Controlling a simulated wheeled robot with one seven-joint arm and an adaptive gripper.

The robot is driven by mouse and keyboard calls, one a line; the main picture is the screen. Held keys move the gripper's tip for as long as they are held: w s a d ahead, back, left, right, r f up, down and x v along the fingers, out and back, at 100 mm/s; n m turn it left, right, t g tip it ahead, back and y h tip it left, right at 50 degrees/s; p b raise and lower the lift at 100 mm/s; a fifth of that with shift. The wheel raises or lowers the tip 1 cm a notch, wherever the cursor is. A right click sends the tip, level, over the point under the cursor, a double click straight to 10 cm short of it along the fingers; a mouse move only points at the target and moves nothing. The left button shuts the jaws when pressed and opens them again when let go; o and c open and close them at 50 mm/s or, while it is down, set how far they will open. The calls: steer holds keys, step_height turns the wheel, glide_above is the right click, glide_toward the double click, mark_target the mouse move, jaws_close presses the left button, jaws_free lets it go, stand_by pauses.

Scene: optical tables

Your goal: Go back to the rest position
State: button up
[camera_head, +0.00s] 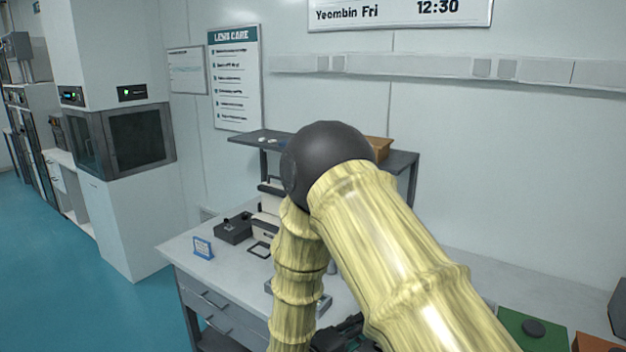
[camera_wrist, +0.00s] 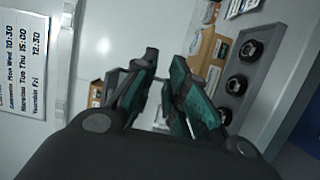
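My arm, with yellow bamboo-like links and a dark round joint, is bent across the middle of the head view. My gripper (camera_wrist: 164,60) shows in the wrist view with a gap between its two teal-padded fingers, and nothing is held there. In the head view only a dark part of my gripper (camera_head: 345,337) shows low down, partly hidden behind my arm. The grey-white workbench (camera_head: 185,250) lies beyond and below my arm.
A small blue sign (camera_head: 203,248) and a black box (camera_head: 233,229) stand on the workbench. A dark shelf (camera_head: 400,160) rises behind my arm. A green panel (camera_head: 520,333) lies at lower right. Blue floor (camera_head: 60,290) is clear at left. The wrist view shows a grey tray (camera_wrist: 240,65) with round dark-rimmed pieces.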

steer(key=s+d+f+m+g+y+b, duration=0.1)
steer(key=s+d+f+y+b, duration=0.15)
steer(key=f, duration=0.65)
steer(key=s+d+f+y+b, duration=0.1)
steer(key=s+d+f+y, duration=0.2)
steer(key=f, duration=0.5)
steer(key=s+d+f+m+g+y+b, duration=0.1)
steer(key=s+d+f+y+b, duration=0.15)
steer(key=f, duration=0.65)
steer(key=s+d+f+m+g+y+b, duration=0.1)
steer(key=s+f+m+g+y, duration=0.1)
steer(key=s, duration=0.8)
steer(key=s+d+f+m+g+y+b, duration=0.1)
steer(key=s+f+m+g+y, duration=0.1)
steer(key=s+f+g, duration=0.2)
steer(key=s+d+f+m+g+y+b, duration=0.1)
steer(key=s+f, duration=0.7)
steer(key=s, duration=0.9)
steer(key=shift+m+g+y+b, duration=0.5)
steer(key=shift+g+y, duration=0.2)
steer(key=shift+g, duration=0.3)
steer(key=shift+f, duration=0.15)
steer(key=shift+c, duration=0.4)
